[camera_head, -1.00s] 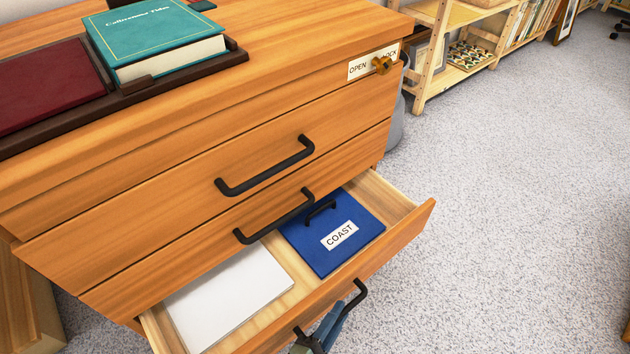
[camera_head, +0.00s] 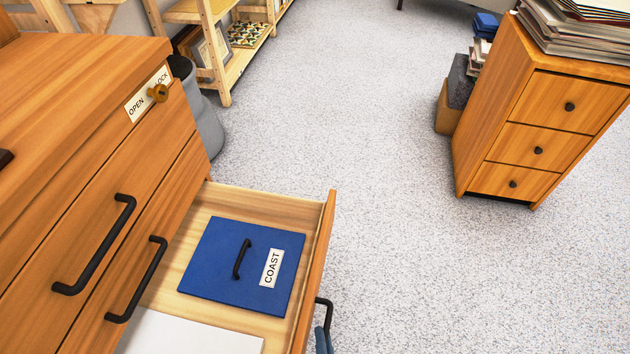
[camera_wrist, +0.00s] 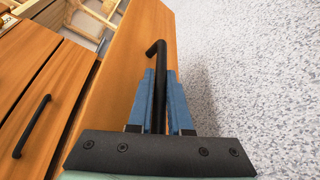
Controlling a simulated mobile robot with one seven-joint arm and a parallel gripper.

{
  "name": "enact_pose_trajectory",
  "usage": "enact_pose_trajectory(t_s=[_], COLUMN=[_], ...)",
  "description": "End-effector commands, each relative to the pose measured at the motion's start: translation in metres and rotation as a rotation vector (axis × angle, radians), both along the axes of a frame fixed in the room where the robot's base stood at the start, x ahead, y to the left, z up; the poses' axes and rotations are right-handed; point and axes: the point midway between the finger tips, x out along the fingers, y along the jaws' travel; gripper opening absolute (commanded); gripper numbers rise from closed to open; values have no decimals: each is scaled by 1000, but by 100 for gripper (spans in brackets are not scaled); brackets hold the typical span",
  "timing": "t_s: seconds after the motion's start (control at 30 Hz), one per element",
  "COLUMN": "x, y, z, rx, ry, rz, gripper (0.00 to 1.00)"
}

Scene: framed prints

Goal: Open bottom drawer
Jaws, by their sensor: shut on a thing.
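The bottom drawer (camera_head: 316,270) of the wooden chest is pulled well out, and its inside shows from above. A blue folder (camera_head: 215,262) with a black handle and a COAST label lies in it, beside a white sheet (camera_head: 190,335). The drawer's black bar handle (camera_wrist: 157,60) runs between my gripper's two blue fingers (camera_wrist: 160,92) in the wrist view. My gripper is shut on this handle. In the head view only a bit of the handle (camera_head: 325,308) and a blue fingertip show at the bottom edge.
Two upper drawers with black handles (camera_head: 97,245) are shut. A key lock (camera_head: 157,93) sits at the chest's top corner. A small three-drawer cabinet (camera_head: 535,130) stands at right, with open grey floor (camera_head: 400,200) between. Wooden shelves (camera_head: 225,60) stand behind.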

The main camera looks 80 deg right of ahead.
Motion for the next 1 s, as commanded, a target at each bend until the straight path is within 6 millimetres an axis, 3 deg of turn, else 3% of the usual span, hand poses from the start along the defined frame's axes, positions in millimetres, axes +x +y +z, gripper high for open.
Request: enact_pose_trajectory(t_s=[0.27,0.3,0.47,0.8,1.0], x=[-1,0,0,-1,-11], y=[1,1,1,3,28], z=[-1,-1,0,1,10], rx=[1,1,1,1,1], ry=[1,1,1,1,3], rz=[1,1,1,1,2], gripper=[0,19,47,47,47])
